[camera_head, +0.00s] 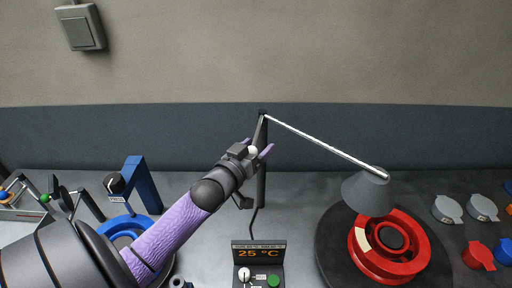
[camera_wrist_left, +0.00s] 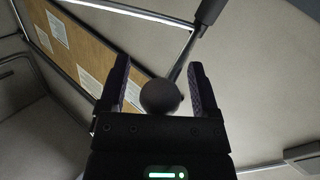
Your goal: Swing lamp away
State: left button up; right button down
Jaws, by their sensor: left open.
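The desk lamp has a dark upright post (camera_head: 262,185), a thin silver arm (camera_head: 325,146) slanting down to the right, and a grey cone shade (camera_head: 368,193). The shade hangs over the red wheel rim (camera_head: 361,262). My left gripper (camera_head: 258,148) is at the upper part of the post, with a pale round knob (camera_head: 252,151) between its fingers. In the left wrist view, the open fingers (camera_wrist_left: 160,75) stand on either side of a dark round knob (camera_wrist_left: 160,97) with a rod running up from it. A gap shows beside each finger. My right gripper is out of view.
The red rim rests on a black round turntable (camera_head: 326,260). A small display box (camera_head: 258,254) reading 25 °C stands in front of the post. A blue stand (camera_head: 143,184) is at the left. Grey cups (camera_head: 447,209) and red cups (camera_head: 478,255) lie at the right. A wall closes the back.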

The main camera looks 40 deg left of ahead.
pick_arm(q)
grip_shut()
dwell(0.3)
jog(key=shift+d, duration=0.1)
